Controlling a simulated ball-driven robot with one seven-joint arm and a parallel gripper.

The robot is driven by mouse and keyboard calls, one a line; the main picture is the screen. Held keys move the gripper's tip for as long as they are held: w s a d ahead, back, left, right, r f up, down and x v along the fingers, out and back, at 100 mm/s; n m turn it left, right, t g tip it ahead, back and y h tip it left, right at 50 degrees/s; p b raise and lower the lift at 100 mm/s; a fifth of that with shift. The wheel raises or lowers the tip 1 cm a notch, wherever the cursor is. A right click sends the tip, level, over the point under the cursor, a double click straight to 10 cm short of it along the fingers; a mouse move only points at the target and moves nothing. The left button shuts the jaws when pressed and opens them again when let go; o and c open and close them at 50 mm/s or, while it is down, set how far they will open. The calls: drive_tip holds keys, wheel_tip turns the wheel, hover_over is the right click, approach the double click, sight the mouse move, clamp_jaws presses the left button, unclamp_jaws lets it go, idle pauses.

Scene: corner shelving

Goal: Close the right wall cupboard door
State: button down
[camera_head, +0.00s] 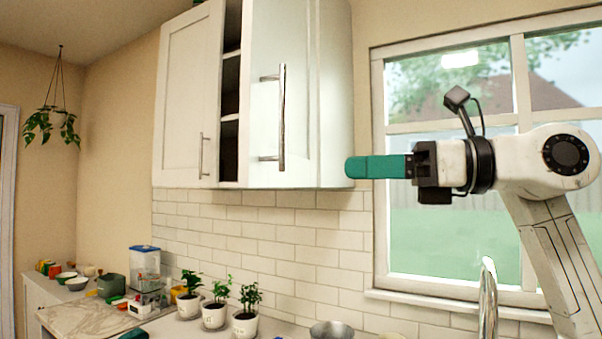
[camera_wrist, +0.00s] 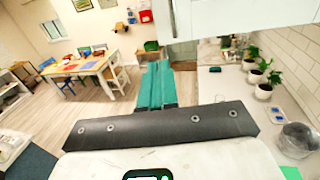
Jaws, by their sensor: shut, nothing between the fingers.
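The white right wall cupboard door (camera_head: 299,60) stands partly open, with a dark gap and shelves showing at its left edge. Its long metal handle (camera_head: 282,117) is upright on the front. The closed-looking left door (camera_head: 186,90) is beside the gap. My gripper (camera_head: 350,167) has teal fingers, shut and empty, pointing left beside the lower right corner of the cupboard. I cannot tell whether they touch it. In the wrist view the shut fingers (camera_wrist: 155,68) lie just below and left of a white cupboard panel (camera_wrist: 215,18).
Potted plants (camera_head: 245,312), a bowl (camera_head: 332,330) and a blue-lidded container (camera_head: 145,262) stand on the counter below. A tap (camera_head: 488,300) rises in front of the window (camera_head: 450,240). The wrist view shows a table with chairs (camera_wrist: 85,66) and open floor.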

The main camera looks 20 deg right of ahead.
sight(250, 169)
drive_tip(key=p+x, duration=0.4)
drive_tip(key=x, duration=0.8)
drive_tip(key=shift+w+a+r, duration=0.15)
drive_tip(key=shift+w+a, duration=0.05)
drive_tip(key=shift+a, duration=0.05)
drive_tip(key=shift+w+a, duration=0.35)
drive_tip(key=shift+a, duration=0.05)
